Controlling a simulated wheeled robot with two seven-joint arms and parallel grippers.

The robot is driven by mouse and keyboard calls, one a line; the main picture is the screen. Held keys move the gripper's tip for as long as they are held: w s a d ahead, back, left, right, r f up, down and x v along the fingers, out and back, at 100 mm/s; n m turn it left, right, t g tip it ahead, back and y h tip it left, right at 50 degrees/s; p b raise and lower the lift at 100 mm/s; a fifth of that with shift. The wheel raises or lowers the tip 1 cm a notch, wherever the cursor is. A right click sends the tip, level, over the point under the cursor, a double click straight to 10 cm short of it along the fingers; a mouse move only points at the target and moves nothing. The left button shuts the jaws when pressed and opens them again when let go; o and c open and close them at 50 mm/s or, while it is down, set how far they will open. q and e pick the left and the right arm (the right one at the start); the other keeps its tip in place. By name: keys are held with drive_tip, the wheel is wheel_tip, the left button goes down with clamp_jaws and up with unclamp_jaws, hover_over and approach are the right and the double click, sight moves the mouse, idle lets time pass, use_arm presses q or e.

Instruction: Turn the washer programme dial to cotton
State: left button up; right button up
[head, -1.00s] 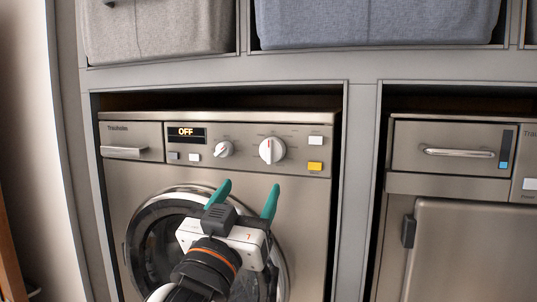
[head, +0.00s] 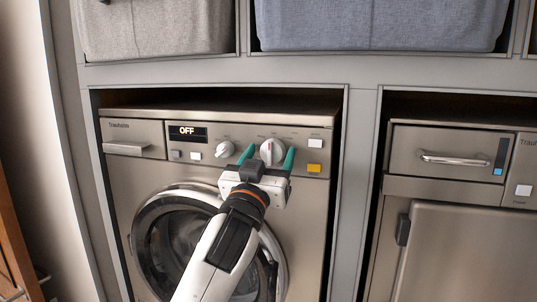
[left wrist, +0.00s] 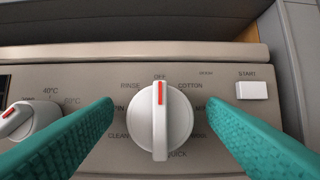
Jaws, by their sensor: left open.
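The washer (head: 116,185) has a white programme dial (head: 271,151) on its panel. In the left wrist view the dial (left wrist: 159,121) shows a red mark pointing up at OFF. The COTTON label (left wrist: 190,86) is just to the right of OFF. The display (head: 187,133) reads OFF. My left gripper (head: 267,157) is open, its teal fingers on either side of the dial. In the left wrist view the fingers (left wrist: 159,112) stand apart from the knob, with gaps on both sides. My right gripper is not in view.
A smaller temperature knob (head: 224,149) sits left of the dial. A white START button (left wrist: 252,91) and an orange button (head: 314,169) are to its right. The round door (head: 150,240) is below. A second appliance (head: 450,240) stands at the right.

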use_arm(q)
drive_tip(key=c, duration=1)
drive_tip(key=shift+m, duration=0.4)
drive_tip(key=m+h, duration=0.1)
drive_tip(key=m, duration=0.1)
drive_tip(key=m+g+h, duration=0.1)
drive_tip(key=m, duration=0.2)
drive_tip(key=shift+a+h, duration=0.15)
drive_tip(key=shift+h, duration=0.25)
drive_tip(key=shift+m+g+h, duration=0.4)
drive_tip(key=shift+m+g, duration=0.15)
drive_tip(key=shift+m, duration=0.75)
drive_tip(key=shift+m+g+h, duration=0.4)
drive_tip(key=shift+m+g, duration=0.15)
drive_tip(key=shift+m, duration=0.75)
drive_tip(key=o, duration=1)
